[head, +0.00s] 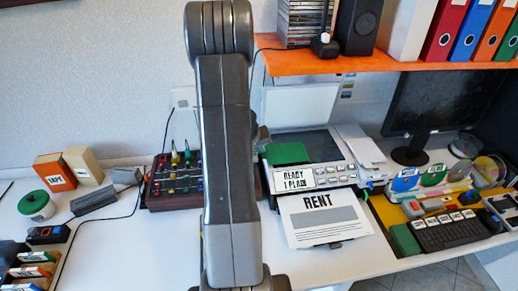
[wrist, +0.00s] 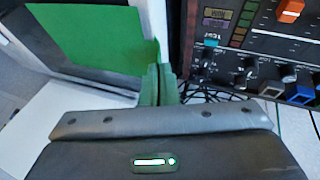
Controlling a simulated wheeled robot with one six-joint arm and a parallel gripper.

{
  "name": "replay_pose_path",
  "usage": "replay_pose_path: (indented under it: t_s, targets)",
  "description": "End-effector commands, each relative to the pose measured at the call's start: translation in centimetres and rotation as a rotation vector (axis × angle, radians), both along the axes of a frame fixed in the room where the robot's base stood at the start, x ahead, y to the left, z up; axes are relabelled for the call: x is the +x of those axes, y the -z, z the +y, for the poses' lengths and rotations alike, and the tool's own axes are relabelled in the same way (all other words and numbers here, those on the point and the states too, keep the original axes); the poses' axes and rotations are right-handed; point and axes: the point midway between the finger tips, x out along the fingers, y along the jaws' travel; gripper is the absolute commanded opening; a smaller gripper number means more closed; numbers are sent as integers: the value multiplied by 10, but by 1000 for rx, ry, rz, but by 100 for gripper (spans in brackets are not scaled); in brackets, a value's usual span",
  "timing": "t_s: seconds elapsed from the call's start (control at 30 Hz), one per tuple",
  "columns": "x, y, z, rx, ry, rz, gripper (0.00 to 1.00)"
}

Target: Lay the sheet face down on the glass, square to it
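A plain green sheet (head: 287,154) is over the left part of the dark glass (head: 320,143) of the copier (head: 328,177). No print shows on its upper side. In the wrist view the green sheet (wrist: 95,38) hangs over the dark glass (wrist: 60,75), with an edge at my fingertips. My gripper (wrist: 157,72) has two green fingers close together and looks shut on that edge. Whether the sheet touches the glass is unclear. The copier's white lid (head: 298,103) stands open.
A white page marked RENT (head: 322,218) lies at the copier's front. A mixer with knobs (head: 178,180) stands left of the copier, close beside my fingers. A monitor (head: 440,100) and keyboard (head: 450,232) are right.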

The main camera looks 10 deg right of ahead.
Motion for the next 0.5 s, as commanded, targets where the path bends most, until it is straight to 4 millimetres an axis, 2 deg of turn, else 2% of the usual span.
replay_pose_path:
  t_s: [0.5]
  targets:
    - [0, 10, 0, 0, 0, 0, 0]
